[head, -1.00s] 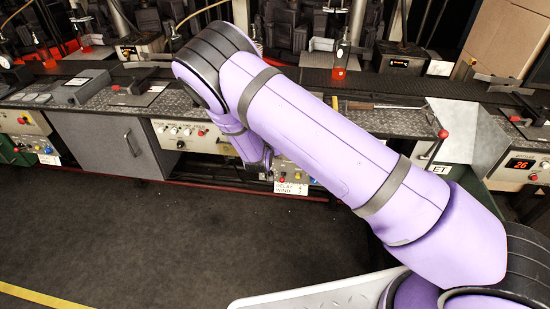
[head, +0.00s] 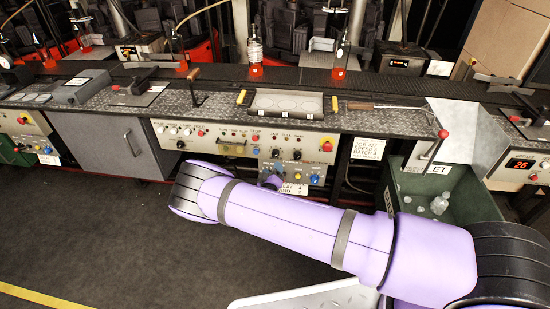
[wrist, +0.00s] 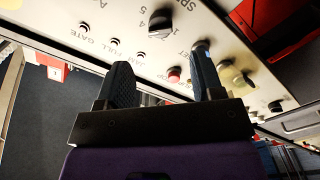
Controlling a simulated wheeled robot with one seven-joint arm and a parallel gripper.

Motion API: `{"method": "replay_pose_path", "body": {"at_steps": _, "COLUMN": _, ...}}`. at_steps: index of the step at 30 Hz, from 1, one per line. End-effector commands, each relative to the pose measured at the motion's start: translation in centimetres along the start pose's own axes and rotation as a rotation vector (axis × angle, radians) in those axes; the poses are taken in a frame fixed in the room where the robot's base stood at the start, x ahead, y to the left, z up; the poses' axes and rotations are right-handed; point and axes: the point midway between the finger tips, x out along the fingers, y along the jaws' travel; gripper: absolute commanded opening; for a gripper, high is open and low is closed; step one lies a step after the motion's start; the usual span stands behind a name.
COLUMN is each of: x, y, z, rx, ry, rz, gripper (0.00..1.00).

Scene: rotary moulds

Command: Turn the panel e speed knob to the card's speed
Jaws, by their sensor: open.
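In the wrist view a black speed knob (wrist: 160,23) stands on a pale panel (wrist: 95,20), with scale numbers beside it and a cut-off label starting "SP". I cannot make out its setting. My gripper (wrist: 163,78) is open and empty; its two dark fingers point at the panel, apart from the knob, which lies beyond and between them. In the head view the white card (head: 368,148) at the panel's right appears to read job 427, speed 5, batch 4. My gripper is mostly hidden by my arm there. I cannot read a panel letter.
A green bin (head: 450,200) with clear pieces stands further right. Open floor (head: 90,230) lies left.

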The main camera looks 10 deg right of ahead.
Motion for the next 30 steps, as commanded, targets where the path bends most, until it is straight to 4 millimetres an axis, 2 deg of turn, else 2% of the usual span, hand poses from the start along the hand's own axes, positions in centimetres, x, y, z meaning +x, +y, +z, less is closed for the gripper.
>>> {"method": "replay_pose_path", "body": {"at_steps": 6, "x": 4.0, "y": 0.0, "z": 0.1, "rx": 0.001, "ry": -0.001, "rz": 0.0, "gripper": 0.61}}
{"method": "replay_pose_path", "body": {"at_steps": 12, "x": 6.8, "y": 0.0, "z": 0.0, "rx": 0.002, "ry": -0.001, "rz": 0.0, "gripper": 0.61}}
{"method": "replay_pose_path", "body": {"at_steps": 18, "x": 8.0, "y": -0.1, "z": 0.0, "rx": 0.0, "ry": -0.001, "rz": -0.002, "gripper": 0.61}}
{"method": "replay_pose_path", "body": {"at_steps": 26, "x": 8.1, "y": 0.0, "z": 0.0, "rx": 0.0, "ry": -0.001, "rz": -0.002, "gripper": 0.61}}
{"method": "replay_pose_path", "body": {"at_steps": 27, "x": 8.1, "y": 0.0, "z": 0.0, "rx": 0.0, "ry": -0.001, "rz": -0.002, "gripper": 0.59}}
{"method": "replay_pose_path", "body": {"at_steps": 30, "x": 8.1, "y": 0.0, "z": 0.0, "rx": 0.001, "ry": -0.001, "rz": -0.002, "gripper": 0.36}}
